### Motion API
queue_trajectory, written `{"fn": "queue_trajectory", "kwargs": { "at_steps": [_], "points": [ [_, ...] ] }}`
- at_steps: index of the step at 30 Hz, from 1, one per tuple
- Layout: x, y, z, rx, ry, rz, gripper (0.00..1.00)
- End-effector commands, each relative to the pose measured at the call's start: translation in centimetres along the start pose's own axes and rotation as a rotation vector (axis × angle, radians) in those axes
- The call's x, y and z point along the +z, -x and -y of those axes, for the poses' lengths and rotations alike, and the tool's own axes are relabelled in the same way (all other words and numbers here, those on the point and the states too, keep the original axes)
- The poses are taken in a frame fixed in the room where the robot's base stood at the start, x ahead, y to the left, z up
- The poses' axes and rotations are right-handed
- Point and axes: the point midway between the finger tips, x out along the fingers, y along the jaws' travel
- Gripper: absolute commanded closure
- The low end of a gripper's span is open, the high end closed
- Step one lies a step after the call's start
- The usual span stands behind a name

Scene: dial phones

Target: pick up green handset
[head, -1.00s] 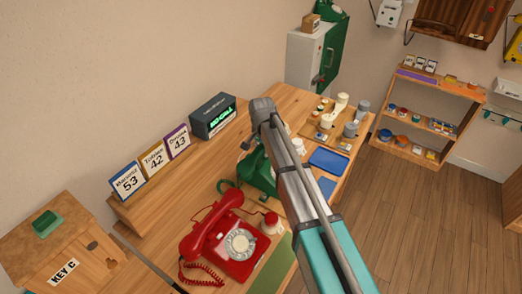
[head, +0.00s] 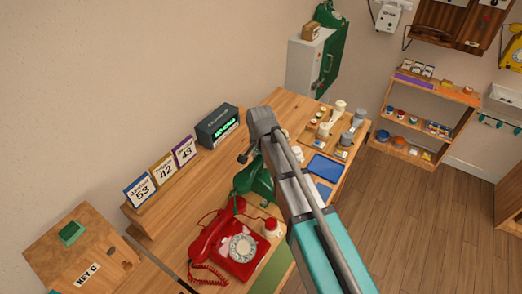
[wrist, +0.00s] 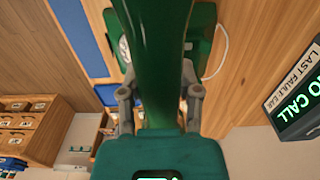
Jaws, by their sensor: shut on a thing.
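The green handset (wrist: 158,60) fills the middle of the wrist view, running from the top edge down to a wide end near the camera. My gripper (wrist: 158,97) is shut on it, with one finger on each side of the grip. Beyond it lies the green phone body (wrist: 203,45), partly hidden by the handset. In the head view the green phone (head: 263,186) stands on the wooden desk, partly behind my arm. The handset (head: 246,176) shows at its left side. My fingers are hidden there by the arm.
A red dial phone (head: 240,248) with its handset on sits close in front. A dark display box (head: 217,127) and several number cards (head: 162,168) stand along the wall side. Blue mats (head: 327,166) and small cups lie beyond the green phone.

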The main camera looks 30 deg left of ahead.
Motion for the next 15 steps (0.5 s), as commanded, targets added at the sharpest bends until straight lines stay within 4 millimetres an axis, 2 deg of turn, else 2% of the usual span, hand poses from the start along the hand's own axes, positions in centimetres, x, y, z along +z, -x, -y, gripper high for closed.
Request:
{"fn": "queue_trajectory", "kwargs": {
  "at_steps": [1,6,15],
  "points": [
    [1.1,0.8,-0.7,0.000,0.001,0.000,1.00],
    [3.0,1.7,-1.7,0.000,0.000,0.000,1.00],
    [4.2,2.1,-2.2,0.000,0.000,0.000,1.00]
  ]
}}
